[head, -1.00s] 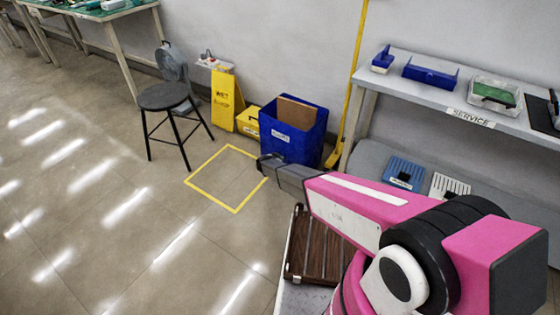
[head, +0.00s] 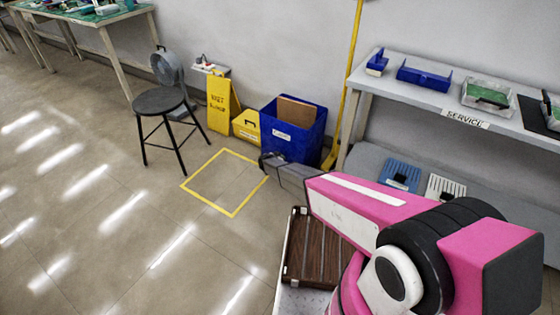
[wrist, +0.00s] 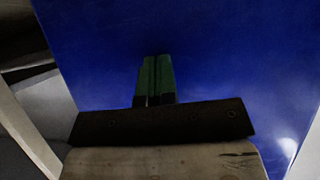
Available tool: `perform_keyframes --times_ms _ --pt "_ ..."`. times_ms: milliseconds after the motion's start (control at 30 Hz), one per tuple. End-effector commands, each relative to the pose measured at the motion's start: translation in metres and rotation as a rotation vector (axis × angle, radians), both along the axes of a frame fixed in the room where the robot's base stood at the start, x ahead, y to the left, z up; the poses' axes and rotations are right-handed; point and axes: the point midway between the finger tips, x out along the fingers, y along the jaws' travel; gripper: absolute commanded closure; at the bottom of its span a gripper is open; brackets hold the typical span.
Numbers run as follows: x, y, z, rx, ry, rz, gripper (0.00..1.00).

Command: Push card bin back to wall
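The card bin is an open blue box (head: 290,142) with brown cardboard (head: 296,112) in it and a white label on its front. It stands upright on the floor close to the wall. My gripper (head: 266,161) is in front of its lower left front in the head view. In the wrist view the blue bin wall (wrist: 225,60) fills most of the picture. My fingertips (wrist: 155,78) are together there and seem to be at or against that wall, with nothing seen between them. Exact contact cannot be told.
A yellow case (head: 246,124) and a yellow wet-floor sign (head: 218,103) stand left of the bin. A yellow pole (head: 347,90) and the service shelf (head: 400,85) are to its right. A black stool (head: 160,103) stands left. The yellow-taped floor square (head: 233,210) is empty.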

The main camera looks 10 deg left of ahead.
Motion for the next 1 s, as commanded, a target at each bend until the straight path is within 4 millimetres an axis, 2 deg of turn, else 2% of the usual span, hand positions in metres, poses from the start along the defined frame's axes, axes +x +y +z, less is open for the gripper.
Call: perform_keyframes --times_ms 467,1000 --pt "0.005 -0.002 0.000 -0.001 -0.001 -0.001 1.00" --pt "0.029 -0.015 0.000 -0.001 -0.002 -0.001 1.00"
